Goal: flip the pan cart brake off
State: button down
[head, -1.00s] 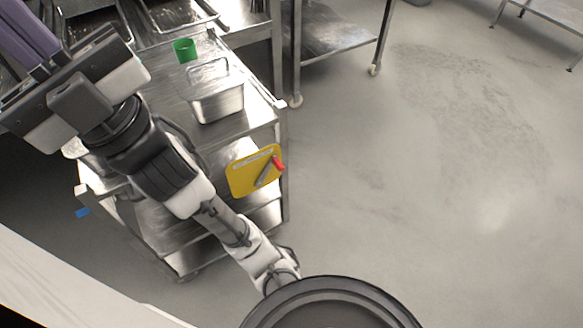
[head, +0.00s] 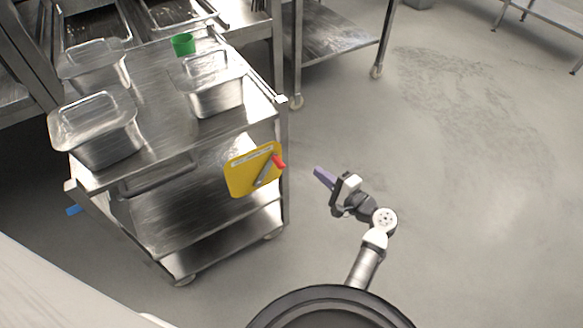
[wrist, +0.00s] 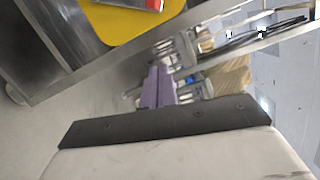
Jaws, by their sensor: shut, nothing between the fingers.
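The pan cart (head: 285,120) is a steel shelf cart at the left of the head view. On its near right corner is a yellow brake plate (head: 238,184) with a grey lever (head: 264,174) tipped by a red knob (head: 279,162). The lever slants up to the right. My gripper (head: 318,172) has purple fingers, shut and empty, just right of the plate and apart from it. In the wrist view, the shut fingers (wrist: 160,72) point up the picture; the yellow plate (wrist: 115,32) and part of the red knob (wrist: 154,4) show at the top edge.
A steel table (head: 340,35) stands behind. The floor (head: 450,170) right of the cart is clear.

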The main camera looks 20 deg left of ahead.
jog(key=s+d+f+m, duration=0.1)
jog(key=s+d+m+y, duration=0.1)
jog(key=shift+s+d+f, duration=0.1)
jog(key=shift+d+f, duration=0.2)
jog(key=shift+f, duration=0.05)
jog(key=shift+a, duration=0.1)
jog(key=w+a+r+p, duration=0.1)
jog(key=a+r+p, duration=0.1)
jog(key=a, duration=0.9)
jog(key=shift+w+r, duration=0.15)
jog(key=shift+r, duration=0.15)
